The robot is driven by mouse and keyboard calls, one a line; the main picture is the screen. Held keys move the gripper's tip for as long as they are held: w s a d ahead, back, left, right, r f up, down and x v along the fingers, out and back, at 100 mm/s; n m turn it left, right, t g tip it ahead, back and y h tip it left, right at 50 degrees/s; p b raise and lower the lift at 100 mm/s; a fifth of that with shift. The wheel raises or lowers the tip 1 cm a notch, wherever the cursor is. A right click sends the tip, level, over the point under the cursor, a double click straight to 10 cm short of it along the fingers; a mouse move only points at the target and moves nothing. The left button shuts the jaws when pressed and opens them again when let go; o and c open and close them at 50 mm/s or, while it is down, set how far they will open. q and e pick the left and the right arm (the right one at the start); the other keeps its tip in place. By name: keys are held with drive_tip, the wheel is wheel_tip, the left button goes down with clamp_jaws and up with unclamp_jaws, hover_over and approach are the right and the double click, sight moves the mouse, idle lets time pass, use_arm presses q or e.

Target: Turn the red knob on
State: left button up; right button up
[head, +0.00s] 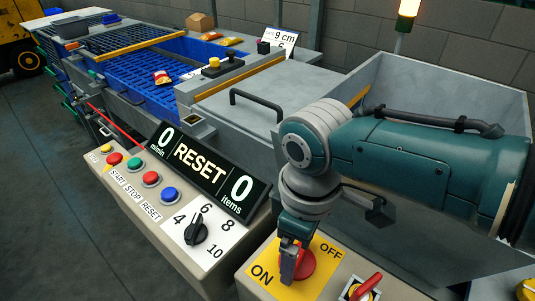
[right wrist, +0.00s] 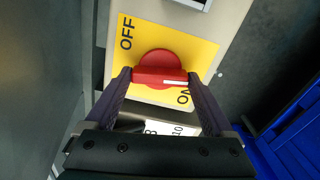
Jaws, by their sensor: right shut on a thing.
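The red knob (head: 307,262) sits on a yellow plate (head: 322,281) marked ON and OFF, at the lower middle of the head view. My right gripper (head: 290,266) comes down over it and hides part of it. In the right wrist view the knob (right wrist: 157,66) has its bar lying level between my two fingertips (right wrist: 160,79), one at each end. My right gripper is shut on it. The white mark on the bar points right, with the ON label just below it and OFF at the upper left. My left gripper is out of view.
Another small red switch (head: 362,288) is just right of the plate. A selector dial (head: 196,232), coloured buttons (head: 151,179) and a RESET display (head: 207,172) are to the left. Behind are a blue-lined conveyor (head: 150,94) and a grey bin (head: 450,88).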

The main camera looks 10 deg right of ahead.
drive_tip(key=shift+r+m, duration=0.1)
drive_tip(key=shift+m, duration=1)
drive_tip(key=shift+p, duration=0.3)
drive_tip(key=o, duration=1.1)
drive_tip(key=shift+r+p, duration=0.3)
drive_tip(key=shift+r, duration=0.1)
wheel_tip(320, 180, up, 8)
drive_tip(key=p, duration=0.3)
drive_tip(key=shift+f, duration=0.15)
drive_tip(key=shift+r, duration=0.7)
